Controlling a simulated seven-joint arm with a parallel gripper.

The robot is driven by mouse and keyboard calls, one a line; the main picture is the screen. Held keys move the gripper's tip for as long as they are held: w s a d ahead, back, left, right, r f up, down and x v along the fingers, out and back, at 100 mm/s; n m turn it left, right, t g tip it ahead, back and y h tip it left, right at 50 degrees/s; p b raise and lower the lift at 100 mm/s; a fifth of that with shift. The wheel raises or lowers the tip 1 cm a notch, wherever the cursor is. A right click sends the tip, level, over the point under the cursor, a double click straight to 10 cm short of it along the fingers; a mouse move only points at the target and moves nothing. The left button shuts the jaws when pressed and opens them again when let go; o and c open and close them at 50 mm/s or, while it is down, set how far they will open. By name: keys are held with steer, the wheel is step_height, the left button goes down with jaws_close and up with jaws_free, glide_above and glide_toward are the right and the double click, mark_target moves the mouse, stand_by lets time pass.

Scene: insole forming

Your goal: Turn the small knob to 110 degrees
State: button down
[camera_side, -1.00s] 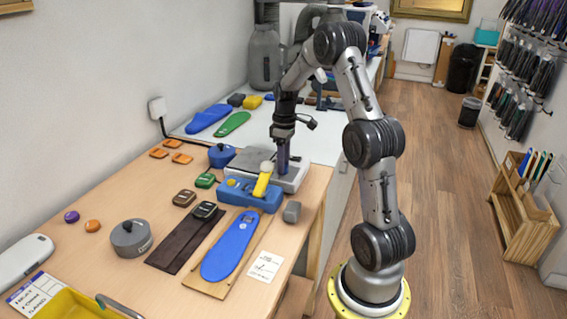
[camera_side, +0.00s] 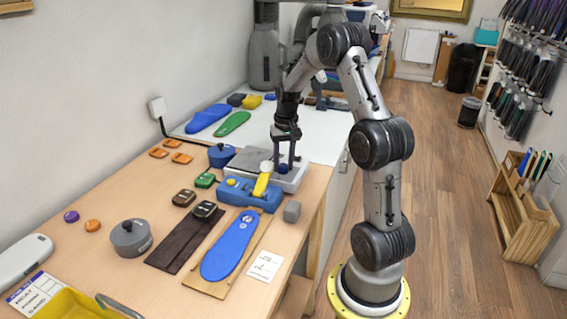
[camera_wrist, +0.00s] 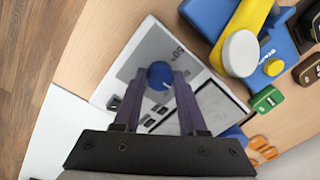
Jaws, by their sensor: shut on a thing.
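The small blue knob (camera_wrist: 159,72) sits on the pale control panel of a grey heating plate unit (camera_side: 262,160). A white line marks the knob's top. My gripper (camera_wrist: 160,80) points down at the panel, its two purple fingers on either side of the knob and shut on it. In the side view, my gripper (camera_side: 284,162) stands at the unit's right end with the dark blue knob (camera_side: 283,168) between the fingertips. Printed dial marks show beside the knob in the wrist view, but I cannot read the exact angle.
A blue press (camera_side: 236,194) with a yellow lever (camera_side: 263,180) stands just in front of the unit. A blue pot (camera_side: 221,155) is to its left.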

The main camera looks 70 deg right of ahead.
mark_target(285, 166)
steer(key=m, duration=0.5)
steer(key=shift+m, duration=0.4)
stand_by(0.4)
steer(key=shift+c, duration=2.3)
jaws_free()
step_height(285, 166, up, 14)
steer(key=shift+s, duration=0.35)
steer(key=shift+w+a+f, duration=0.1)
